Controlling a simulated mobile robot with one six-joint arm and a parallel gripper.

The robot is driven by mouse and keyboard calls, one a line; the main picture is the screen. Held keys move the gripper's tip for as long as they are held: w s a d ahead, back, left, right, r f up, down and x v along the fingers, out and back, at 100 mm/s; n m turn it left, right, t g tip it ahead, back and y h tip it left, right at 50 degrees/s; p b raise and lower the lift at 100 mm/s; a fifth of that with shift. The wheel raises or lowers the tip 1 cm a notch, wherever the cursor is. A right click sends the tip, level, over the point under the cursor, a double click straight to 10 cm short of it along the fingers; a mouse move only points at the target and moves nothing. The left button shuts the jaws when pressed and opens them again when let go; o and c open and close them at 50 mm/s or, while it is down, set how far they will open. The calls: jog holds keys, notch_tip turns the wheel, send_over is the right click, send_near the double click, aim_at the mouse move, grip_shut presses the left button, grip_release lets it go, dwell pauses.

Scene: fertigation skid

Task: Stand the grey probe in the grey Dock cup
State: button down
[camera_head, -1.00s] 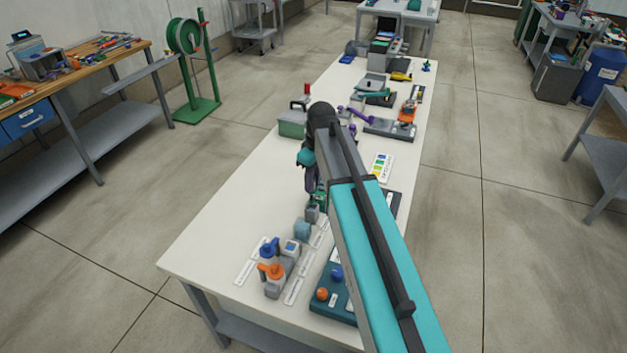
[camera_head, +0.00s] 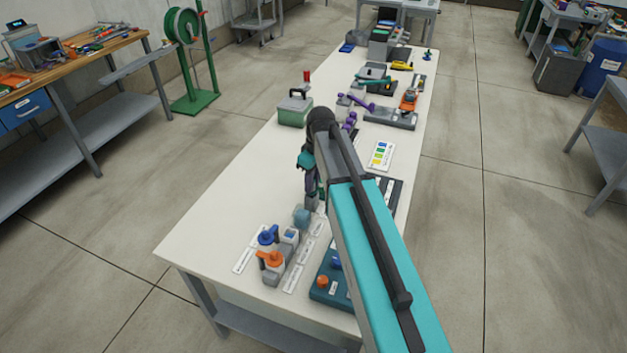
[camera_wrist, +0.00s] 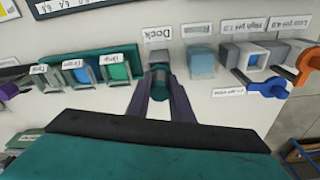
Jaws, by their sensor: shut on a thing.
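My gripper (camera_wrist: 161,82) points down at the bench in the wrist view, its two dark fingers closed around the narrow grey probe (camera_wrist: 160,70). The fingers hide much of the probe. The grey Dock cup (camera_wrist: 160,56) is just beyond the fingertips, beside the label reading Dock (camera_wrist: 157,33). The probe's end overlaps the cup in this view; I cannot tell whether it is inside the cup or above it. In the head view my gripper (camera_head: 311,198) hangs over the white bench and hides the cup and probe in part.
A teal rack with labelled slots (camera_wrist: 87,57) is close on the left. Blue-handled (camera_head: 268,235) and orange-handled (camera_head: 271,259) items stand nearer in the head view. The bench's left side is clear.

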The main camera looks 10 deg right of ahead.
jog(key=shift+f, duration=0.45)
jog(key=c, duration=1.5)
grip_release()
jog(key=shift+r, duration=0.1)
jog(key=shift+w+r+p, duration=0.1)
jog(key=shift+r+p, duration=1.9)
jog(key=shift+r, duration=1.4)
